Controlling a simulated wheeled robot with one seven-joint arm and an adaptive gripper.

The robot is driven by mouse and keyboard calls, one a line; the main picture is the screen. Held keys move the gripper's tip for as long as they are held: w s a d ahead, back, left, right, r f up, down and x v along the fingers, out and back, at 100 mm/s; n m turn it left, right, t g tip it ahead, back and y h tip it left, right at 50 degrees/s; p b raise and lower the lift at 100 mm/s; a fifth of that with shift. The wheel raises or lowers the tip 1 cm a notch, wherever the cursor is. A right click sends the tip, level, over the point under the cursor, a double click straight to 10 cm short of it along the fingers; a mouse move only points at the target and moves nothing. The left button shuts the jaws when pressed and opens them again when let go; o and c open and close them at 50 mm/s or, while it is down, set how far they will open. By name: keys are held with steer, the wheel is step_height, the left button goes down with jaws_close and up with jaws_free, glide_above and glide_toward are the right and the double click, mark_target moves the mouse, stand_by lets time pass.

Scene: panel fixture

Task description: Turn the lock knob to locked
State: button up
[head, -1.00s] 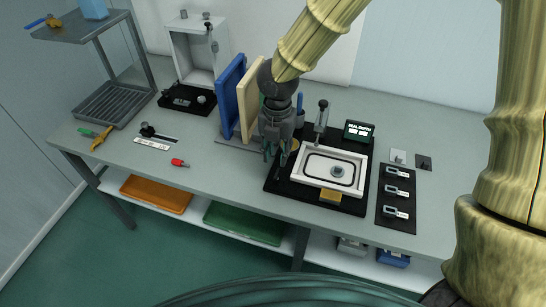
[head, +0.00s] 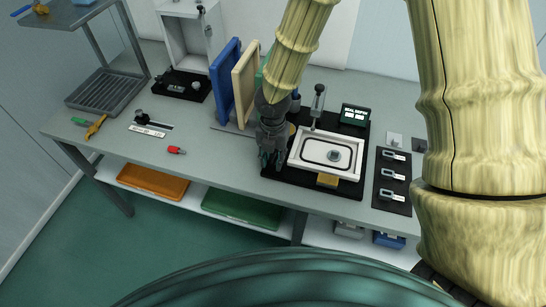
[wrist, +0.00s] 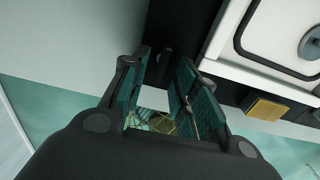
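My gripper (head: 270,158) hangs over the near left edge of the black board with the white framed plate, pointing down. In the wrist view its fingers (wrist: 162,62) stand apart, with nothing seen between them. A small pale round knob (head: 195,87) sits on a black base in front of the white cabinet at the back left, well apart from my gripper. I cannot read its marking or tell how it is turned, nor be sure it is the lock knob. It is not in the wrist view.
The white framed plate (head: 347,170) is right of my gripper. Upright blue (head: 225,80) and cream (head: 245,85) panels stand between my gripper and the cabinet (head: 181,45). A black-knobbed slider (head: 141,117) and red piece (head: 177,150) lie left. The bench front left is mostly clear.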

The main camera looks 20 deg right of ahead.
steer(key=shift+f, duration=0.15)
jaws_close()
